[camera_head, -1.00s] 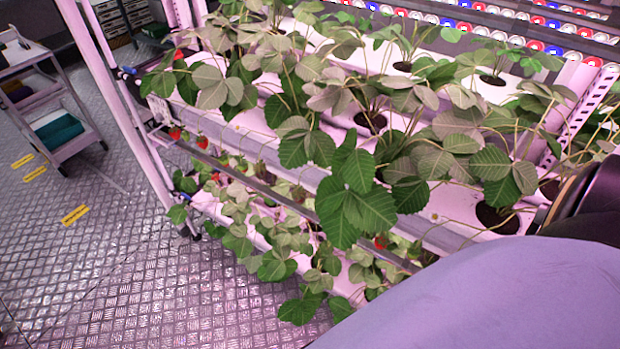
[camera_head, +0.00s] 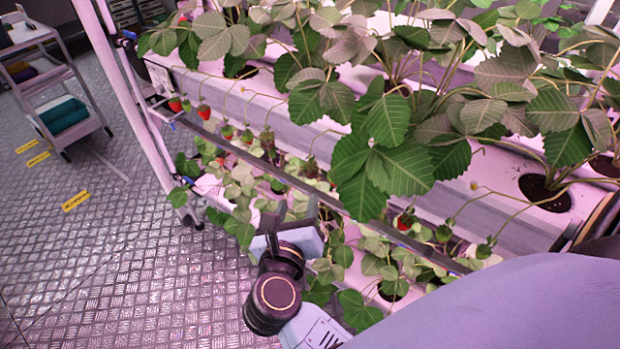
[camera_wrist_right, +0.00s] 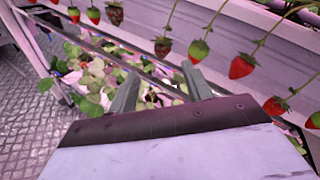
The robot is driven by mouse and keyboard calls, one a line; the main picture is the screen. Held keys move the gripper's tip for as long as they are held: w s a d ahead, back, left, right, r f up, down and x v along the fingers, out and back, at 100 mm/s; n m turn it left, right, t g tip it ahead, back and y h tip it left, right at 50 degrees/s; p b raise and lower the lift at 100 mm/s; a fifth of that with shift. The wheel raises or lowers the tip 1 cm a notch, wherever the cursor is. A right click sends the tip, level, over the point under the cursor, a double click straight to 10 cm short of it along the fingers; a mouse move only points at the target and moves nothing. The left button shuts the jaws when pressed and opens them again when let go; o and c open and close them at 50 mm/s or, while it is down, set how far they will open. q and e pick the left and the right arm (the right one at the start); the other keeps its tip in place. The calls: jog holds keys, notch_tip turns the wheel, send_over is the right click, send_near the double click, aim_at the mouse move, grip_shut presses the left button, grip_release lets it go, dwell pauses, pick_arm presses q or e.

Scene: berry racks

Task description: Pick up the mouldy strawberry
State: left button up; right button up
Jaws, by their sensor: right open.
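Two dark, brownish mouldy-looking strawberries hang on stems in the right wrist view. The nearer strawberry (camera_wrist_right: 163,47) hangs just beyond my right gripper (camera_wrist_right: 160,88), above the gap between its fingertips. The farther strawberry (camera_wrist_right: 114,13) hangs near the top edge. My right gripper is open and empty, its two grey fingers pointing toward the hanging row. In the head view the right gripper (camera_head: 291,215) is below the upper rack's front, partly hidden by its own wrist. The dark berries are small there and hard to tell. My left gripper is not in view.
Red strawberries (camera_wrist_right: 242,66) and a half-green one (camera_wrist_right: 198,52) hang close to the right. Large leaves (camera_head: 375,150) overhang the front. A trolley (camera_head: 55,90) stands left; the floor between is clear.

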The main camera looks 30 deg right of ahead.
aim_at(308, 174)
jog(key=shift+m+g, duration=0.3)
jog(key=shift+m, duration=0.3)
jog(key=x, duration=1.3)
jog(key=shift+d+r, duration=0.1)
jog(key=shift+d, duration=0.05)
jog(key=shift+c, duration=0.2)
jog(key=c, duration=0.6)
